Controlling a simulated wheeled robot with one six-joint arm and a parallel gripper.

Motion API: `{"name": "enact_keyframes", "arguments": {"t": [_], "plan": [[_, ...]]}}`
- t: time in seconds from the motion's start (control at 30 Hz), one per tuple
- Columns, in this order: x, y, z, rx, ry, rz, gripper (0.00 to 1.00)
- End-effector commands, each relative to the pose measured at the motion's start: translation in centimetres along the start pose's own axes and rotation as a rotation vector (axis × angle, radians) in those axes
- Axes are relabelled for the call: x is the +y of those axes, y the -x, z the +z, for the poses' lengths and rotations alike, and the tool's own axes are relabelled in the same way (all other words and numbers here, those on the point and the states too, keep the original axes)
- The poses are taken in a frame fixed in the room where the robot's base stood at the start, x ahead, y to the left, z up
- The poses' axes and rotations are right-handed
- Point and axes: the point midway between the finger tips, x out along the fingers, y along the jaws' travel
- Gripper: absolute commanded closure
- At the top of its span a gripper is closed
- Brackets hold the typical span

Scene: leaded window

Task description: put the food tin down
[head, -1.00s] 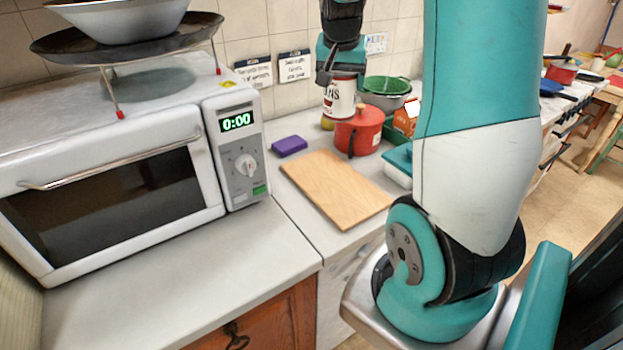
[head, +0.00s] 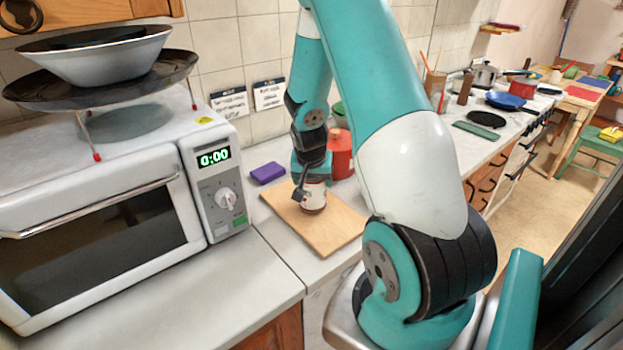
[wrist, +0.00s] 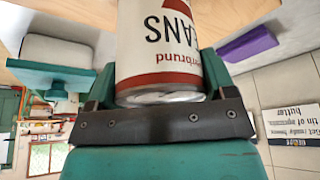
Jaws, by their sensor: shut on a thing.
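The food tin (head: 314,198) is white with a dark red band and lettering. It is at the wooden board (head: 335,232) on the counter, upright in the head view; I cannot tell whether its base touches the board. My gripper (head: 312,186) is shut on the tin from above and behind. In the wrist view the tin (wrist: 160,50) sits between the two fingers, its lettering upside down, with the board (wrist: 80,12) beyond it.
A purple block (head: 268,173) lies behind the board's left corner. A red pot (head: 341,155) stands behind the gripper. The microwave (head: 100,215) stands to the left. The board's front part and the counter before it are clear.

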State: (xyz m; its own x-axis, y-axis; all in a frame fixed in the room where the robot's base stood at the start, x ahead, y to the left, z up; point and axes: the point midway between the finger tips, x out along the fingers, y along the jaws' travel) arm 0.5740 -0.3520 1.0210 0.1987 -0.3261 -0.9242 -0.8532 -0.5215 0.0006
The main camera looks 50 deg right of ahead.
Motion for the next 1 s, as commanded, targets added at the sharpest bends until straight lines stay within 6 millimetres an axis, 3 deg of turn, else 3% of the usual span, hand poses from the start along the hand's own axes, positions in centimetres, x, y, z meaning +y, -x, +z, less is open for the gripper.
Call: {"name": "enact_keyframes", "arguments": {"t": [0.43,0.47,0.57,0.8,1.0], "plan": [[-0.1,-0.9,0.3,0.003,0.001,-0.001,0.62],[-0.1,-0.9,0.4,0.001,0.001,-0.001,0.21],[-0.1,-0.8,0.4,0.001,0.001,-0.001,0.0],[-0.1,-0.6,0.3,0.001,0.001,-0.001,0.0],[-0.1,1.4,0.2,0.005,0.001,-0.003,0.0]]}}
